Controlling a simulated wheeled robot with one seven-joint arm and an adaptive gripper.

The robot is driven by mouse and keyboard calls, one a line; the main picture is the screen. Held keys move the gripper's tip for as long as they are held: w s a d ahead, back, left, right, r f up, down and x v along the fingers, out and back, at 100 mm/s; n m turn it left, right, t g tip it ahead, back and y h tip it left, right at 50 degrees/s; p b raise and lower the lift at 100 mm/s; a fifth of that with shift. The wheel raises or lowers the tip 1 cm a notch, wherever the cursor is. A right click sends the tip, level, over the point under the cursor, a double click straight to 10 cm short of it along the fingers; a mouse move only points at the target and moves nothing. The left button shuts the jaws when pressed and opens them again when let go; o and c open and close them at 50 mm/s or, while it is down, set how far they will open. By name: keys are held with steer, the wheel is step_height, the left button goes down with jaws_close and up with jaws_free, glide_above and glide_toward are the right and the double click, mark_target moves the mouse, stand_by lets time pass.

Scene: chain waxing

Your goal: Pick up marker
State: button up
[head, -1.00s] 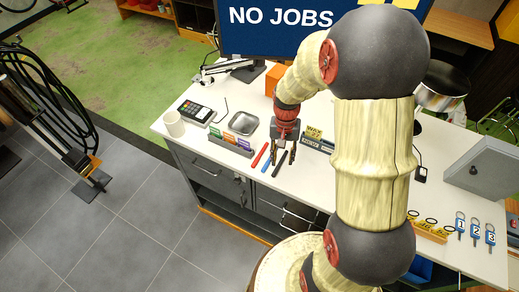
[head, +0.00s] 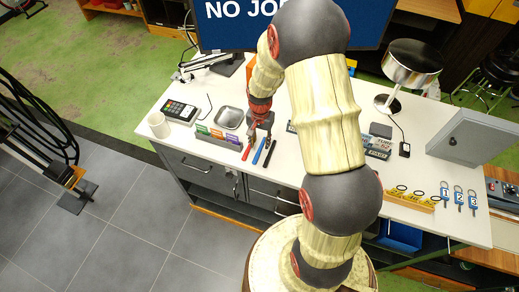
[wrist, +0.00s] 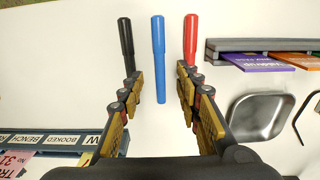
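Three markers lie side by side near the front edge of the white counter (head: 210,160): a red marker (head: 246,152), a blue marker (head: 258,152) and a black marker (head: 271,153). In the wrist view the black marker (wrist: 126,45) is at left, the blue marker (wrist: 158,60) in the middle and the red marker (wrist: 190,42) at right. My gripper (wrist: 160,84) is open, its fingers pointing at the markers. The near end of the blue marker shows between the fingertips. The fingertips overlap the near ends of the black and red markers in view. Whether they touch is unclear.
Left of the markers are a card holder (head: 218,137), a metal tray (head: 229,117), a card terminal (head: 180,111) and a white mug (head: 158,125). At right are a lamp (head: 410,65), a grey box (head: 470,137) and numbered key tags (head: 458,197).

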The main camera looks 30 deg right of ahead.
mark_target(260, 147)
steer(key=shift+f, duration=1.6)
steer(key=shift+c, duration=1.2)
jaws_close()
